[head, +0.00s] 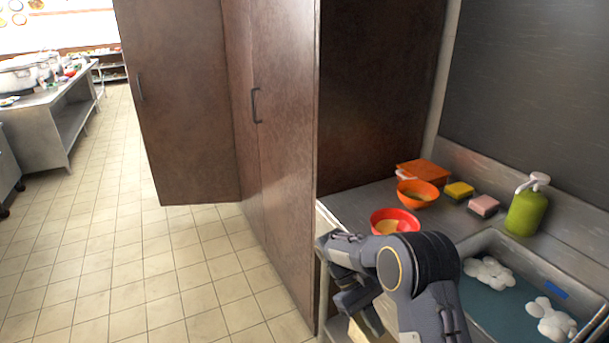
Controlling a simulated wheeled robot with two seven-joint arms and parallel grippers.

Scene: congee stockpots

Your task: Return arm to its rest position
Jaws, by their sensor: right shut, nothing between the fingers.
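My right arm comes in from the bottom right, in front of the counter and sink. It is bent, and my right gripper (362,318) hangs low at the counter's front edge, near the brown cabinet's side. The gripper is shut and holds nothing. The arm covers part of the counter's front and the sink's left side. My left gripper is out of view.
A red bowl (394,221) and an orange bowl (418,194) stand on the counter behind my arm, by sponges (459,191) and a green soap bottle (526,212). The sink (490,303) is right. A brown cabinet (283,150) stands left; tiled floor (130,250) is clear.

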